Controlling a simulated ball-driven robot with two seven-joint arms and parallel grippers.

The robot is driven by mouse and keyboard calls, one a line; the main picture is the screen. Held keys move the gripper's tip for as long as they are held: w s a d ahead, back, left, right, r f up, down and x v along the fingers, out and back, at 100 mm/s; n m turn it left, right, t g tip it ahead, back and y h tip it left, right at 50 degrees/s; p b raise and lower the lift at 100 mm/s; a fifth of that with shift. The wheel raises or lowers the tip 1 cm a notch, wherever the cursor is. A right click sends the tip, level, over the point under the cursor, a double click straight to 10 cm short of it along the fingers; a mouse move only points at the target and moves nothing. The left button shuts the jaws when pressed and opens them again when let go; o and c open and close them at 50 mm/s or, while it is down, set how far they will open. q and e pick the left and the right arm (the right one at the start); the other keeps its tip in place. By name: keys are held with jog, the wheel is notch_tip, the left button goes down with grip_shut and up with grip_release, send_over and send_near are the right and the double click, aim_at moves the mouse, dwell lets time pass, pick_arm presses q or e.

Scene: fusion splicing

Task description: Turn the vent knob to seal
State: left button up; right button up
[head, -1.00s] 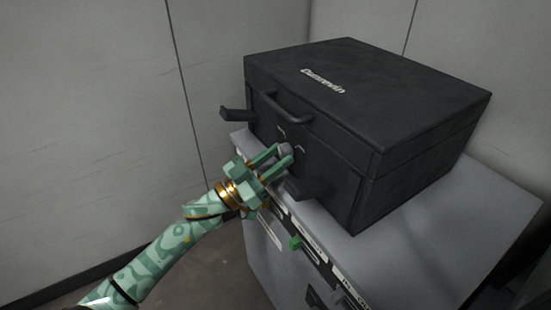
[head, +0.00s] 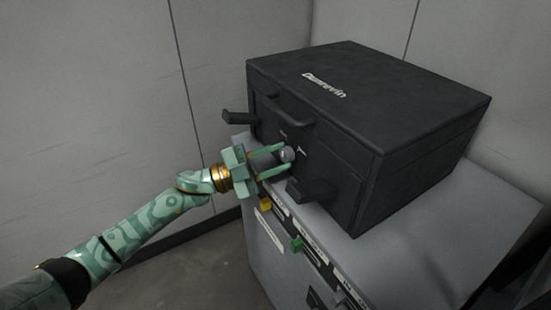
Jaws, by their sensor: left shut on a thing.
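The vent knob (head: 288,154) is a small grey round knob on the front face of the black box (head: 400,105). White marks show beside it on the panel. My left gripper (head: 285,156) has one finger on each side of the knob and is shut on it. The box face behind the fingers is partly hidden. My right gripper does not show in the head view.
The box stands on a grey cabinet (head: 420,225). A bar handle (head: 285,110) is above the knob, with black levers at left (head: 238,117) and lower right (head: 312,190). Yellow (head: 265,204) and green (head: 297,244) pieces are on the cabinet front.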

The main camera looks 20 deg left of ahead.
pick_arm(q)
jog(key=m, duration=0.1)
jog(key=m+g, duration=0.1)
jog(key=m, duration=0.1)
jog(key=m+g+p, duration=0.1)
jog(key=m, duration=0.1)
jog(key=shift+a+r+y, duration=0.1)
jog(key=shift+r+y, duration=0.2)
jog(key=shift+m+p, duration=0.35)
jog(key=shift+m, duration=0.65)
jog(key=shift+m+g+y, duration=0.3)
jog(key=shift+m+y, duration=0.2)
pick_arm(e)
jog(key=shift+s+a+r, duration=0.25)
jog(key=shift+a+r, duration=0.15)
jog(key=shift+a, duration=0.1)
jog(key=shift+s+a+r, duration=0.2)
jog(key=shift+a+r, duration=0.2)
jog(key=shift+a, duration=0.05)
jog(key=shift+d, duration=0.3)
pick_arm(q)
jog(key=o, duration=1)
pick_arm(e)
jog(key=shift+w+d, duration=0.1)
pick_arm(q)
jog(key=shift+a, duration=0.1)
